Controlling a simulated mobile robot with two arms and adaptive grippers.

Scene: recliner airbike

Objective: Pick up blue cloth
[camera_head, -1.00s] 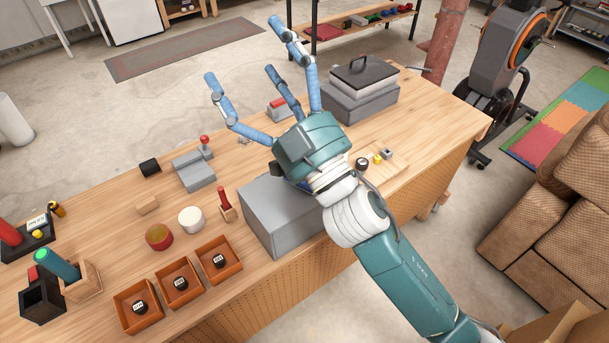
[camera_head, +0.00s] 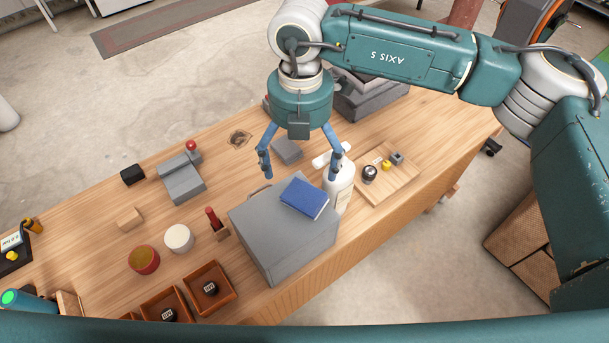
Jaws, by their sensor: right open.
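The blue cloth (camera_head: 304,198) is a small, flat folded piece. It lies on top of the grey box (camera_head: 275,235) near the front edge of the workbench. My right gripper (camera_head: 300,173) points downward with its blue fingers spread wide and nothing between them. In the picture its fingertips are just above and behind the cloth. I cannot tell the exact height of the gap. My left gripper is not in view.
A white bottle (camera_head: 340,185) stands right beside the grey box, close to one finger. A wooden board (camera_head: 392,182) with small items lies to the right. A red-handled tool (camera_head: 213,220), a white roll (camera_head: 179,238) and orange trays (camera_head: 209,288) are to the left.

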